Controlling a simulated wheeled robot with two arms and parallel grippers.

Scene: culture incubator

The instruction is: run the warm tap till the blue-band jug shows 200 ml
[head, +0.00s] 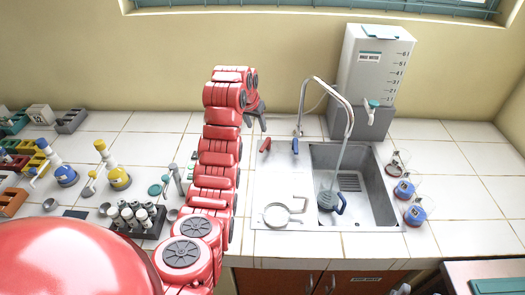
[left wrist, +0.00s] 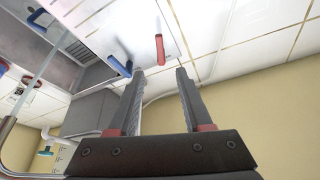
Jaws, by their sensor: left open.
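My left gripper (head: 257,122) is open and empty on the wall side of the red tap lever (head: 266,145). In the left wrist view the open fingers (left wrist: 158,73) point toward the red lever (left wrist: 159,48), with a gap between. The blue lever (head: 295,146) stands to its right, beside the curved spout (head: 346,108). A jug with a blue handle (head: 341,204) stands in the sink (head: 385,207) below the spout. A pale streak, apparently water, runs from the spout to the jug. The jug's level and marks are too small to read. My right gripper is out of view.
A white tank (head: 362,75) with a small tap stands behind the sink. Several jugs, including one with blue (head: 403,188), stand right of the sink. A round strainer (head: 277,215) lies left of it. Racks and bottles (head: 119,178) fill the left counter.

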